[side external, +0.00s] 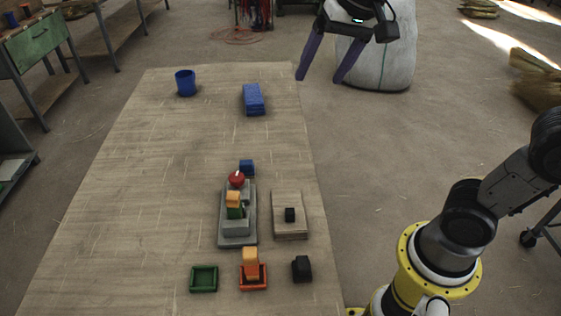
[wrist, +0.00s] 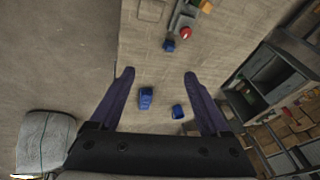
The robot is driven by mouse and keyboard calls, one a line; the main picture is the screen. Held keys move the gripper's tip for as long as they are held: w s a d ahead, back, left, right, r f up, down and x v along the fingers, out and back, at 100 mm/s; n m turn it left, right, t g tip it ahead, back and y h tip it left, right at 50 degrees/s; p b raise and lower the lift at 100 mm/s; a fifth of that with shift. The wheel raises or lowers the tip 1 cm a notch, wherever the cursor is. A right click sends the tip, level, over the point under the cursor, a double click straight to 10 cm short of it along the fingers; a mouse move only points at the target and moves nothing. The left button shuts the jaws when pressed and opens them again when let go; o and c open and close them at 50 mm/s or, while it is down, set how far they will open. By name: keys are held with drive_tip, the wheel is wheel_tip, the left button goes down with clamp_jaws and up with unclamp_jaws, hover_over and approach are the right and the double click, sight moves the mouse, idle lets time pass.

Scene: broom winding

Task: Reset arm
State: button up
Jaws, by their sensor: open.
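My gripper (side external: 319,60) is open and empty. Its two purple fingers hang apart, high up, near the far right corner of the table (side external: 120,180) in the side external view. In the wrist view my gripper (wrist: 158,76) points down over the table, its fingers wide apart with nothing held between them. My arm reaches in from the right side.
On the table are a blue cup (side external: 185,83), a blue block (side external: 253,99), a grey fixture (side external: 238,228) with a red knob (side external: 236,179), a wooden board (side external: 290,227), a green tray (side external: 204,279), a red tray (side external: 253,284) and a black block (side external: 302,268). The table's left side is clear.

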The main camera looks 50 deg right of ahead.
drive_tip(key=s+d+f+n, duration=0.1)
drive_tip(key=s+f+n, duration=0.2)
drive_tip(key=s, duration=0.4)
drive_tip(key=s+d+f+n+t, duration=0.1)
drive_tip(key=s+f+n, duration=0.3)
drive_tip(key=s+f, duration=0.2)
drive_tip(key=shift+s+d+f, duration=0.2)
drive_tip(key=shift+s+f, duration=0.05)
drive_tip(key=shift+s, duration=0.7)
